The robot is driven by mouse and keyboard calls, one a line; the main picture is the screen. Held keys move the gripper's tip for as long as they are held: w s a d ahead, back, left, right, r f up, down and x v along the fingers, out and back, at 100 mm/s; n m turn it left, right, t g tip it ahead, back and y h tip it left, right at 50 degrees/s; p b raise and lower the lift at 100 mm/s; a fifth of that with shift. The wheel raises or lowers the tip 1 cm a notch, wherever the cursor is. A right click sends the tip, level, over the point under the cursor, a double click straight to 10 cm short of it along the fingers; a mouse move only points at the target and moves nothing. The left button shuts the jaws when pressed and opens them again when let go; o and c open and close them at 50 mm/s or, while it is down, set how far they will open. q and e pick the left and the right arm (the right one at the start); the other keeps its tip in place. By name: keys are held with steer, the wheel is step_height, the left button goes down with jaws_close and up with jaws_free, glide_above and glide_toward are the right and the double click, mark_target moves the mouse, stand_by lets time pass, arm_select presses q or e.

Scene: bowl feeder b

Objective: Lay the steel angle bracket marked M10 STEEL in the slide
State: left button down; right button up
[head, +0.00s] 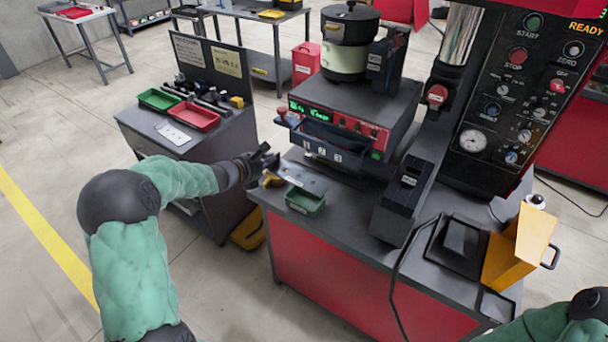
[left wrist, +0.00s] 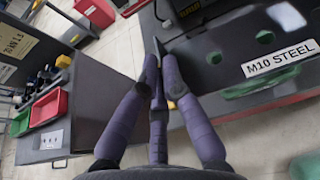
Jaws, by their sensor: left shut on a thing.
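My left gripper (head: 268,168) is at the left edge of the red-fronted bench. Its purple fingers, seen in the left wrist view (left wrist: 158,60), are closed on the steel angle bracket (head: 311,184). The bracket is a dark grey piece with holes in the left wrist view (left wrist: 235,42), beside a white label reading M10 STEEL. It is over or just above a small green bin (head: 305,207), whose green seems to show through the holes. A dark tray (head: 335,155) numbered 1, 2, 3 stands behind; I cannot tell whether this is the slide. My right gripper is out of view.
The feeder (head: 345,105) with its black bowl stands behind the tray. A black sloped housing (head: 405,190) and a yellow chute (head: 520,245) are to the right. A cart at left carries a red tray (head: 194,116) and a green tray (head: 160,99).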

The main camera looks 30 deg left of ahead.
arm_select(q)
steer(key=w+d+f+b, duration=0.2)
steer(key=f, duration=0.1)
steer(key=w+d+f+b, duration=0.1)
steer(key=d+f+b, duration=0.1)
steer(key=f, duration=0.2)
steer(key=w+d+f+b, duration=0.2)
steer(key=d+f, duration=0.1)
steer(key=shift+w+f, duration=0.35)
steer(key=shift+f, duration=0.05)
steer(key=shift+r, duration=0.1)
steer(key=c, duration=1.8)
jaws_free()
steer(key=shift+f, duration=0.2)
steer(key=o, duration=0.4)
